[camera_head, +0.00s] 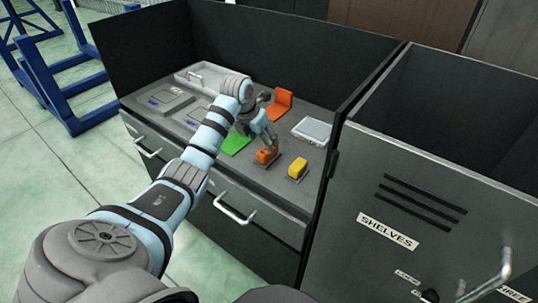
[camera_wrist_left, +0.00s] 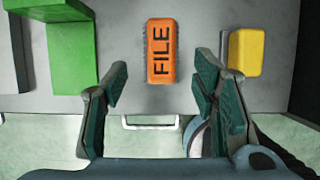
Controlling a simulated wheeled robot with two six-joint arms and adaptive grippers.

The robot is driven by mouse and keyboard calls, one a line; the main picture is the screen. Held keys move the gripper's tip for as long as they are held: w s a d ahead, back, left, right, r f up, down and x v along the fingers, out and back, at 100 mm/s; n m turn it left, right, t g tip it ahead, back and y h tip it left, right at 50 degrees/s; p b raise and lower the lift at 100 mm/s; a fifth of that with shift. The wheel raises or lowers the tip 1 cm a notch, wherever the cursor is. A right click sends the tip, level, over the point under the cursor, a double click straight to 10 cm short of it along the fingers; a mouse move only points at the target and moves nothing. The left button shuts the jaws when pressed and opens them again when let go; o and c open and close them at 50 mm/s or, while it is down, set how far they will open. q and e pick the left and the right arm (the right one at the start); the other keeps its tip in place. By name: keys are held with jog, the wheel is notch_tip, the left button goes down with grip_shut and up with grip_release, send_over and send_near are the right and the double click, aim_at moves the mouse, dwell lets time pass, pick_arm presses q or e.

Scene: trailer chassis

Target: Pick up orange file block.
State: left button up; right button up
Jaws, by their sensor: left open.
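The orange file block (camera_head: 265,156) lies on the grey counter near its front edge. In the left wrist view the orange file block (camera_wrist_left: 161,52) shows its top with the word FILE, upright in the picture, just beyond and between my fingertips. My left gripper (camera_head: 262,143) is over the block, its fingers pointing down. In the left wrist view my left gripper (camera_wrist_left: 161,75) is open, with one finger on each side and nothing between them. Whether the fingertips reach down beside the block is hard to tell. My right gripper is not in view.
A yellow block (camera_head: 298,168) sits to the right, and in the wrist view the yellow block (camera_wrist_left: 246,52) is near the right finger. A green bracket (camera_head: 235,143) lies left, an orange bracket (camera_head: 283,101) behind. A grey box (camera_head: 312,131) stands right. Dark walls enclose the counter.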

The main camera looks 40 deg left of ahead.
pick_arm(q)
jog(key=b+x, duration=0.1)
jog(key=x, duration=0.6)
jog(key=shift+w+d+f, duration=0.1)
jog(key=shift+w, duration=0.05)
jog(key=c, duration=1.2)
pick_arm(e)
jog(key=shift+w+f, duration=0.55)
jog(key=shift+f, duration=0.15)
pick_arm(q)
jog(key=shift+c, duration=0.2)
notch_tip(320, 180, up, 20)
jog(key=p, duration=0.2)
jog(key=shift+p, duration=0.4)
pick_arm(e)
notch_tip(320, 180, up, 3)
pick_arm(q)
jog(key=o, duration=0.5)
jog(key=shift+c, duration=1.3)
